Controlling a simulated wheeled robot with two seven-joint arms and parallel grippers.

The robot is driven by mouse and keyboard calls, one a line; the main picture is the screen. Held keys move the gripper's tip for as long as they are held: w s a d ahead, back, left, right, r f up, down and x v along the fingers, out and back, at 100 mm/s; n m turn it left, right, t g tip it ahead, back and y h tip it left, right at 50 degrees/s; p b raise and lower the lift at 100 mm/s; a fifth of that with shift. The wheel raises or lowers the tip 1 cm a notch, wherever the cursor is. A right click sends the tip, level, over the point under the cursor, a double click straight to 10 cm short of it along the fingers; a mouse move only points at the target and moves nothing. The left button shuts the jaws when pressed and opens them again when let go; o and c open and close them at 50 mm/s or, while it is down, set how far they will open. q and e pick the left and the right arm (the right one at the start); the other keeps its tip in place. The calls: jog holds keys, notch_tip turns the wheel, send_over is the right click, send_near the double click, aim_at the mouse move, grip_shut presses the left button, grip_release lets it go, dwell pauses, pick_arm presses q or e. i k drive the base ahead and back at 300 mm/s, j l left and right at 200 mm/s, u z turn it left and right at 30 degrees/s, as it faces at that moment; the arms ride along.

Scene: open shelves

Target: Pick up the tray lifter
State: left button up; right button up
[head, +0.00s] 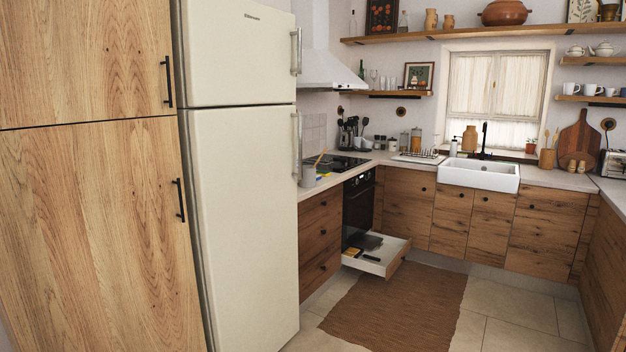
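An open drawer (378,266) stands out below the oven, close to the floor. In it lie a dark flat piece (364,242), which looks like a baking tray, and a small yellow thing (371,258) near the front. Another small yellowish thing (352,252) lies at the drawer's left side. All are too small to tell which, if any, is the tray lifter. Neither of my grippers is in view.
A tall white fridge (245,200) and wooden cupboard (90,200) fill the left. The black oven (358,205) is set into the counter. A brown rug (395,310) lies on the tiled floor before the open drawer. A white sink (480,175) is under the window.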

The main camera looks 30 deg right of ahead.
aim_at(335, 159)
jog(key=z, duration=1)
jog(key=i+l+u, duration=0.1)
jog(key=i+l, duration=0.25)
jog(key=i, duration=0.35)
jog(key=i+l+u, duration=0.1)
jog(key=i+l, duration=0.3)
jog(key=i, duration=0.3)
jog(key=i+l+u, duration=0.1)
jog(key=i+l, duration=0.35)
jog(key=i, duration=0.25)
jog(key=i+l+u, duration=0.1)
jog(key=i+l, duration=0.4)
jog(key=i, duration=0.2)
jog(key=i+l+u, duration=0.1)
jog(key=u, duration=0.45)
